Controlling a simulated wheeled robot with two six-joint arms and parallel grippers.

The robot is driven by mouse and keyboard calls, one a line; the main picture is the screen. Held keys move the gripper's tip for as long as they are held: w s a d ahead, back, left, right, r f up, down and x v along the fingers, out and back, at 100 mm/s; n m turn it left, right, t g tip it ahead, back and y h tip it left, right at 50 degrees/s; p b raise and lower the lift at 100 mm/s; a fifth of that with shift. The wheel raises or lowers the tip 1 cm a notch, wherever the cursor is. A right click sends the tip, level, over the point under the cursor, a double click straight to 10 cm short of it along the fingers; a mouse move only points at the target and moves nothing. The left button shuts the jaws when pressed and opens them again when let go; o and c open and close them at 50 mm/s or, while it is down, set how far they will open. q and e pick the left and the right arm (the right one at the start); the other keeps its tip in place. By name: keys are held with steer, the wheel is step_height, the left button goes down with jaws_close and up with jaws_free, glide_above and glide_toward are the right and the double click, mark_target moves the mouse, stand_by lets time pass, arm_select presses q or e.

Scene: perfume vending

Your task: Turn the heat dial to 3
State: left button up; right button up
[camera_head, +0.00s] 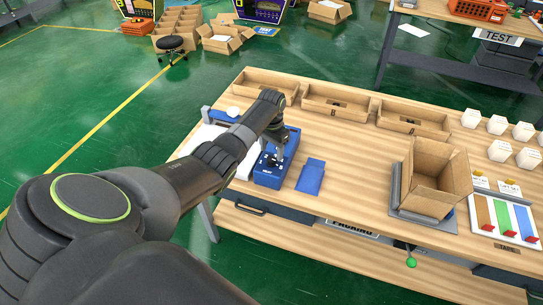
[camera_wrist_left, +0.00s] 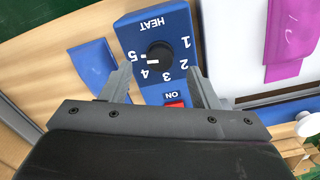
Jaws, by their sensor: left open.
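The heat dial is a black round knob (camera_wrist_left: 160,54) on a blue panel (camera_wrist_left: 178,22) marked HEAT, with numbers 1 to 5 around it, upside down in the left wrist view. Its white mark is on the side of 5 and 4; the exact setting is hard to tell. A red ON switch (camera_wrist_left: 175,104) sits below the dial in that view. My left gripper (camera_wrist_left: 163,84) is open, its fingers either side of the panel, with nothing between them touching the knob. In the head view, my left gripper (camera_head: 273,160) is over the blue sealer box (camera_head: 267,180). My right gripper is not in view.
A blue pouch (camera_head: 311,177) lies right of the sealer. Wooden trays (camera_head: 338,104) line the table's back. An open cardboard box (camera_head: 433,185) and several white boxes (camera_head: 497,125) stand further right. Bare tabletop (camera_head: 350,170) lies between pouch and box.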

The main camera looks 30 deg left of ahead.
mark_target(272, 159)
arm_select(q)
steer(key=shift+f, duration=2)
steer(key=shift+c, duration=0.4)
steer(key=c, duration=0.9)
